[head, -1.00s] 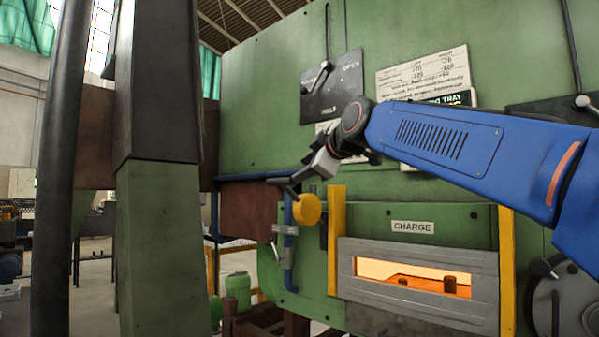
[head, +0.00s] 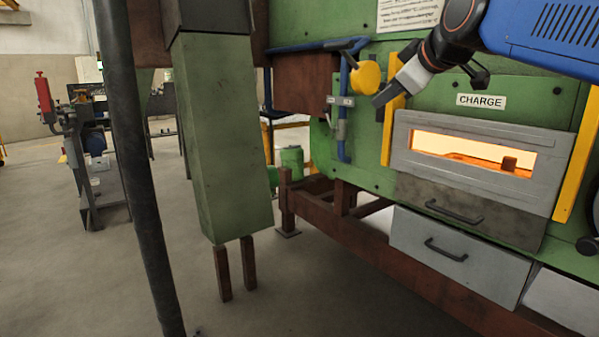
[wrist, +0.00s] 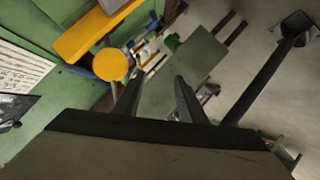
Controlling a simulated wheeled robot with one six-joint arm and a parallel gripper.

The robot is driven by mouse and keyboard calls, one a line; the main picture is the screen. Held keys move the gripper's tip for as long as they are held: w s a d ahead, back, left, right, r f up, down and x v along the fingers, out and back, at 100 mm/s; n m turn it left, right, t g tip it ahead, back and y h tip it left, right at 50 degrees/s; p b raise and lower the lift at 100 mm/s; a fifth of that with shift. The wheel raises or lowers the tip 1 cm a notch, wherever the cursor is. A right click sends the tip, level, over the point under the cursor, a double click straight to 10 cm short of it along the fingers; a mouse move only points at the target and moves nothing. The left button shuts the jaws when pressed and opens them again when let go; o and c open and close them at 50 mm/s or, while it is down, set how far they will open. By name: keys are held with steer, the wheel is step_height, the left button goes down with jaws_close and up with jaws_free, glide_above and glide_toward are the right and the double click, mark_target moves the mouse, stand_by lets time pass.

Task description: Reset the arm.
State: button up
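My gripper (head: 384,96) hangs at the end of my blue arm (head: 545,35), in front of the green furnace, and points down and to the left. In the head view its tip appears just right of and below the round yellow knob (head: 367,78). In the wrist view my gripper (wrist: 157,85) shows two dark fingers with a clear gap and nothing between them. The yellow knob (wrist: 111,64) appears left of the fingers there; I cannot tell its distance from them.
The furnace has a CHARGE sign (head: 481,101), a grey door (head: 480,143) with a glowing window, yellow guide bars (head: 579,150) and a drawer (head: 455,255). A green post (head: 222,140) and a dark pole (head: 140,170) stand left. Open floor (head: 70,260) lies at the far left.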

steer(key=s+d+f+m+g+h, duration=0.1)
steer(key=s+d+f+m+g, duration=0.1)
steer(key=s+f, duration=0.8)
steer(key=s+d+f+m+g+h, duration=0.1)
steer(key=s+d+f+m+g, duration=0.2)
steer(key=s+f, duration=0.6)
steer(key=s+d+f+m+g+h, duration=0.1)
steer(key=s+d+f+m, duration=0.3)
steer(key=s+f, duration=0.6)
step_height(320, 180, down, 14)
steer(key=shift+s+f+m+g, duration=0.3)
steer(key=shift+m+g, duration=0.5)
steer(key=shift+m, duration=0.2)
steer(key=shift+c, duration=0.6)
